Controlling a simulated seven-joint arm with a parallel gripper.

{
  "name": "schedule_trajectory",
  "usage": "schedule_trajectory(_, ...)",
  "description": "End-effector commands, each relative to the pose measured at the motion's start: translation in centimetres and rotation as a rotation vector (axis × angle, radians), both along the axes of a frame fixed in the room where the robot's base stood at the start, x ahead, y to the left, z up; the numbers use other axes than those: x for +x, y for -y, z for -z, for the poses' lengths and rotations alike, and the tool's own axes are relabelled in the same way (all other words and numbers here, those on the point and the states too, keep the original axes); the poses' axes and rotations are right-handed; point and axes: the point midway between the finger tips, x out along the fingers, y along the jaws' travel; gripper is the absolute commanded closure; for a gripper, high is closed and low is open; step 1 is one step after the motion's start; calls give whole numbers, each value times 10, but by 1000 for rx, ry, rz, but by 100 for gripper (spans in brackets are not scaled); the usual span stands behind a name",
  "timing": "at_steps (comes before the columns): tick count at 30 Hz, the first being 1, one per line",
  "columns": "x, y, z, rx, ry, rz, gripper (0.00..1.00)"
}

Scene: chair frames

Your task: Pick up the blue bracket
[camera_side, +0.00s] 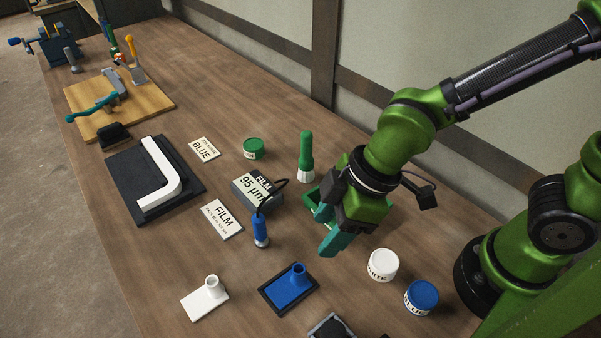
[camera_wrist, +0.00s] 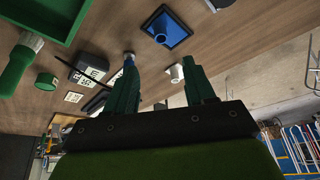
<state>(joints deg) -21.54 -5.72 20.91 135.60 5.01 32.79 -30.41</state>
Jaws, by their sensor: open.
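The blue bracket (camera_side: 289,286), a flat plate with a short round stub, lies on a dark tray (camera_side: 267,295) at the front of the bench. It also shows in the wrist view (camera_wrist: 166,29), beyond the fingertips. My gripper (camera_side: 335,243) has teal fingers and hangs above the bench, up and to the right of the bracket in the side view, apart from it. In the wrist view its fingers (camera_wrist: 162,72) stand apart with nothing held between them.
A white bracket (camera_side: 205,300) lies left of the blue one. A blue-handled tool (camera_side: 260,232) stands nearby. A white jar (camera_side: 382,264) and a blue jar (camera_side: 421,297) stand to the right. A green tray (camera_side: 316,207) is behind my gripper. Bare wood surrounds the dark tray.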

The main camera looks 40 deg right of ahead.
Motion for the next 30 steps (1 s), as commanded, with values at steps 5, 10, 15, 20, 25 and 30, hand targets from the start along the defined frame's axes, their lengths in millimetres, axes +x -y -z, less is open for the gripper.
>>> schedule_trajectory(5, 6, -11, 33, -3, -7, -2, 46)
schedule_trajectory(10, 13, -20, 58, -1, -6, -1, 46)
schedule_trajectory(15, 17, -24, 71, 1, -3, 3, 46)
schedule_trajectory(20, 17, -27, 80, 0, -3, 1, 46)
schedule_trajectory(25, 21, -35, 103, -2, -4, -1, 46)
schedule_trajectory(30, 26, -40, 118, 1, -3, 3, 46)
